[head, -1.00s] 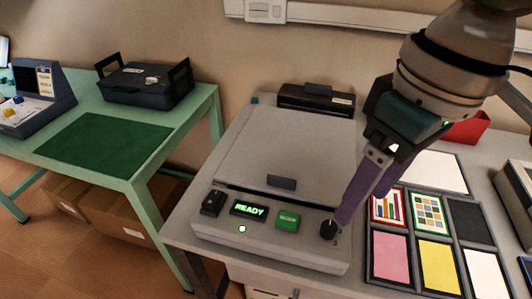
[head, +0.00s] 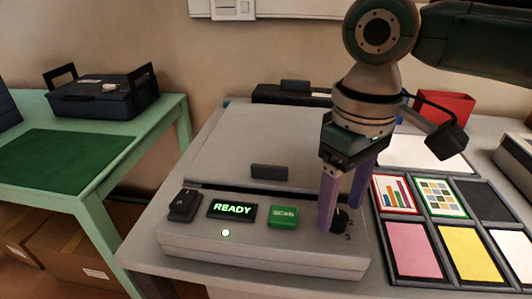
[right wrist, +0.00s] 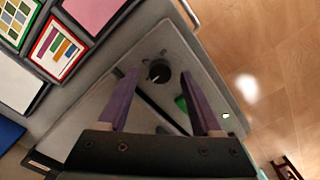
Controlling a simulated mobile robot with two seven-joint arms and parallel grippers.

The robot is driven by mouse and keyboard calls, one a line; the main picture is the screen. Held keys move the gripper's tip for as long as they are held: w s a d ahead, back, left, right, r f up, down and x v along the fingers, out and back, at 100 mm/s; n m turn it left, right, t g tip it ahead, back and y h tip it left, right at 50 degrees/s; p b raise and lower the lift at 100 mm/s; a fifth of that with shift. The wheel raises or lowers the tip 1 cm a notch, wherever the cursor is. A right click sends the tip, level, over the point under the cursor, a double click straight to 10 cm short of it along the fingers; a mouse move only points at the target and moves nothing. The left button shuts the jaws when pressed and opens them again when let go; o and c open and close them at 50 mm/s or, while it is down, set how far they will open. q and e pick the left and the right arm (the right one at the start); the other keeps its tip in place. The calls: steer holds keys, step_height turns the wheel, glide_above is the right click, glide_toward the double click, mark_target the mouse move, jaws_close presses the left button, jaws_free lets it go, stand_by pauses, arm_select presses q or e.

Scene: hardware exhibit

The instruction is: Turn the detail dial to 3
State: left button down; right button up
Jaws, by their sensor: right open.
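The detail dial is a small black round knob (head: 342,222) at the right end of the scanner's front panel, with the figures 2 and 3 printed beside it. The right wrist view shows the dial (right wrist: 158,71) with a pale pointer line on its face. My right gripper (head: 341,214) points down at it with two purple fingers. In the right wrist view the gripper (right wrist: 158,74) is open, with the dial between the fingertips and gaps on both sides. A finger partly hides the dial in the head view. My left gripper is not in view.
The grey scanner (head: 240,150) has a lit READY display (head: 232,209), a green SCAN button (head: 284,216) and a black switch (head: 185,206). Framed coloured cards (head: 414,250) lie close to its right. A red bin (head: 444,106) stands behind. A green table (head: 110,212) is at left.

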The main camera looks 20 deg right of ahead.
steer(key=shift+f, duration=0.7)
jaws_close()
